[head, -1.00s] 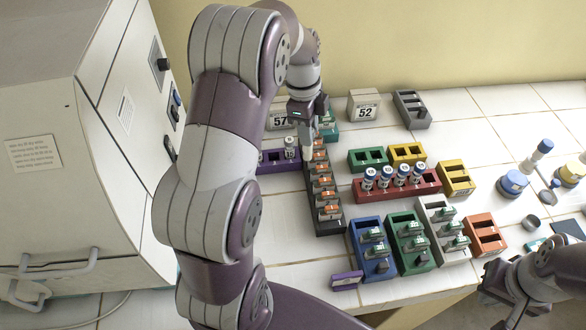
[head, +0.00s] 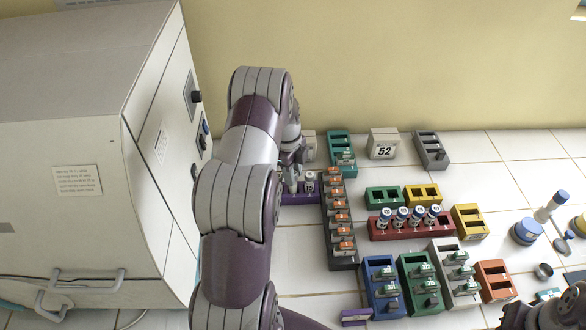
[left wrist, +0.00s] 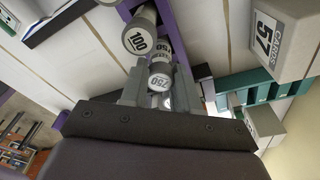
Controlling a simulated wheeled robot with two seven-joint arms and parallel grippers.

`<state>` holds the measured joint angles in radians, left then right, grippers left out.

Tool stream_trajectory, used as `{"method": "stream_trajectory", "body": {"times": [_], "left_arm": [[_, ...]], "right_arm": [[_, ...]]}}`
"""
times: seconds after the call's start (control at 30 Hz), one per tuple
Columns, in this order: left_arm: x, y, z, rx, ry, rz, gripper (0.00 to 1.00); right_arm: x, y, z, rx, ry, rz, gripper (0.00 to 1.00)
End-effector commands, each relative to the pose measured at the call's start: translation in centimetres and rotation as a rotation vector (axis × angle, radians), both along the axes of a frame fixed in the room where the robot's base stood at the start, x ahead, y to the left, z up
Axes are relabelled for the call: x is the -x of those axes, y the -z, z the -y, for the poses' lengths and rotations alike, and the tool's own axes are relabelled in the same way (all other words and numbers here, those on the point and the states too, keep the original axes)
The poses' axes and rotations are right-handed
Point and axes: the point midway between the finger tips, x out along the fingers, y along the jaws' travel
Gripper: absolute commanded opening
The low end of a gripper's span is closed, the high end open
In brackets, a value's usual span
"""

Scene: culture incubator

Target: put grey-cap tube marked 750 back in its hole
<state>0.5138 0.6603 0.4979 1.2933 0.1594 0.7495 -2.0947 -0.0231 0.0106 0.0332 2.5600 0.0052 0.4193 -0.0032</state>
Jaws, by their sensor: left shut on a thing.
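The grey-cap tube marked 750 (left wrist: 160,82) is between the fingers of my left gripper (left wrist: 160,92) in the left wrist view. The gripper is shut on it. In the head view my left gripper (head: 291,176) is over the left part of the purple rack (head: 322,196). Two more grey caps stand close by in the left wrist view, one marked 100 (left wrist: 140,38) and one that seems marked 750 (left wrist: 163,50). The tube's lower end and the hole under it are hidden. My right gripper (head: 507,318) is cut off at the lower right; its jaws are unclear.
A dark rack (head: 342,265) with orange-labelled pieces stands right of the purple rack. A teal rack (head: 336,140) is behind. A block marked 57 (left wrist: 290,45) is close in the left wrist view. The white incubator (head: 80,220) fills the left. A red rack (head: 455,226) holds several blue-ringed tubes.

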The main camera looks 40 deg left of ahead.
Motion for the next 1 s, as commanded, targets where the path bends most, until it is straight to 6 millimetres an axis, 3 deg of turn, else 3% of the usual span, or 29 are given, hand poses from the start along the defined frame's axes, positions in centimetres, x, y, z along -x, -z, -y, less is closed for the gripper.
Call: {"method": "stream_trajectory", "body": {"times": [0.43,0.47,0.53,0.8,0.93,1.0], "left_arm": [[0.0,0.8,0.0,0.0,0.0,0.001,0.0],[0.0,0.8,0.0,0.0,0.0,0.001,0.34],[0.0,0.7,0.0,0.0,0.0,0.001,0.56],[0.0,0.6,0.0,0.0,0.0,0.001,0.56],[-0.1,-0.5,0.0,-0.001,0.0,0.002,0.56],[-0.1,-1.2,-0.2,-0.003,-0.001,0.006,0.56]], "right_arm": [[0.0,0.7,0.0,0.0,0.0,0.0,0.0],[0.0,0.7,0.0,0.0,0.0,-0.001,0.0],[0.0,0.6,0.0,0.0,0.0,0.0,0.0],[0.0,0.5,0.0,0.0,0.0,0.0,0.0],[0.0,-0.3,0.0,0.0,0.0,0.0,0.0],[0.0,0.7,0.0,0.0,0.0,0.0,0.0]]}}
